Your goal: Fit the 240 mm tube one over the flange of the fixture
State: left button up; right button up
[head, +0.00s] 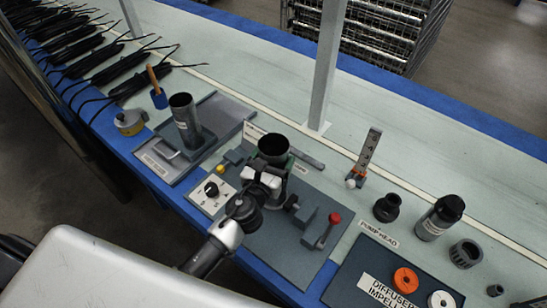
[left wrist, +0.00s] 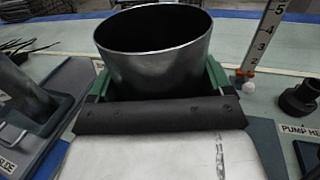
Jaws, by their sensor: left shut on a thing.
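A dark, open-topped metal tube (head: 273,147) stands roughly upright over the grey fixture board (head: 285,236) in the middle of the bench; I take it for the 240 mm tube one. My left gripper (head: 272,168) is shut on it from the near side. In the left wrist view, the green fingers of my left gripper (left wrist: 155,85) clasp both sides of the tube (left wrist: 150,66), and its open rim faces up. The tube's lower end and the fixture's flange are hidden behind my gripper and arm, so I cannot tell whether they touch. My right gripper is out of view.
A second tube (head: 182,112) stands in a grey holder to the left. A red-knobbed clamp (head: 333,219) sits on the board to the right. A numbered upright scale (head: 368,152), black pump parts (head: 387,207) and a diffuser tray (head: 345,287) lie further right. A post (head: 325,75) rises behind.

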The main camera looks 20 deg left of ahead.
pick_arm(q)
jog(key=shift+f, duration=0.1)
jog(key=o, duration=1.6)
jog(key=shift+c, duration=0.2)
jog(key=shift+s, duration=0.15)
jog(key=shift+s+f, duration=0.15)
jog(key=shift+s, duration=0.2)
jog(key=s+a+b, duration=0.1)
jog(key=s+b, duration=0.1)
jog(key=s, duration=0.7)
jog(key=shift+s+r, duration=0.2)
jog(key=shift+s, duration=0.2)
